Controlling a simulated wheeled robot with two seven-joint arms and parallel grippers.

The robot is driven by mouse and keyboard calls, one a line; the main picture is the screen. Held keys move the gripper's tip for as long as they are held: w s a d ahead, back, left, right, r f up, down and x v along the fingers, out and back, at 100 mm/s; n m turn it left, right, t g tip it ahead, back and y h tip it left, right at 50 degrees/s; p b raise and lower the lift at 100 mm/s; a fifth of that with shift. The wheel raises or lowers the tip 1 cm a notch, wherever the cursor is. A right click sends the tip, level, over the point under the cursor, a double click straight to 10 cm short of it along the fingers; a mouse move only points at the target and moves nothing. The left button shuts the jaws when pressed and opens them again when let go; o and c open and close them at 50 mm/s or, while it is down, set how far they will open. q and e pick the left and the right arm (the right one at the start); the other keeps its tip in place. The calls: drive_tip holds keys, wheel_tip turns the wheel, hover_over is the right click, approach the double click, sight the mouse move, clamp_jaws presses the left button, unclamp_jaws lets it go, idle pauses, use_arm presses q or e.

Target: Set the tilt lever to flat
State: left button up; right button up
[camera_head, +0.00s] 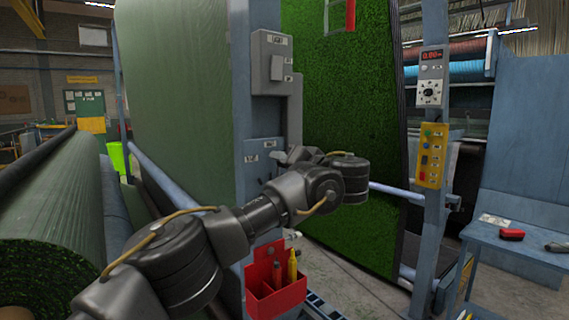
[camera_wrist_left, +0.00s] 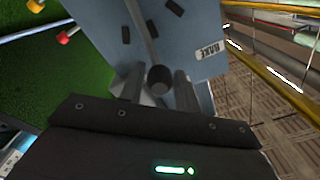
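The tilt lever (camera_wrist_left: 143,22) shows in the left wrist view as a grey rod on a blue-grey plate (camera_wrist_left: 185,30), ending in a dark round knob (camera_wrist_left: 160,77). A white label on the plate seems to read RAKE. My left gripper (camera_wrist_left: 158,82) has its fingers apart, one on each side of the knob, with small gaps; I see no firm contact. In the head view my left gripper (camera_head: 285,156) is at the labelled plate (camera_head: 262,150) on the blue post, and my arm hides most of the lever. My right gripper is not in view.
A red holder (camera_head: 275,298) with tools hangs below my left arm. A green turf panel (camera_head: 335,110) stands behind the post. A yellow button box (camera_head: 431,155) and display (camera_head: 431,65) are on the right post. A blue bench (camera_head: 515,240) stands right; a turf roll (camera_head: 50,205) lies left.

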use_arm(q)
drive_tip(key=shift+o, duration=1.4)
drive_tip(key=shift+s+d+f, duration=0.1)
drive_tip(key=b+v, duration=0.5)
drive_tip(key=v, duration=0.5)
drive_tip(key=shift+s+d, duration=0.15)
drive_tip(key=shift+s, duration=0.1)
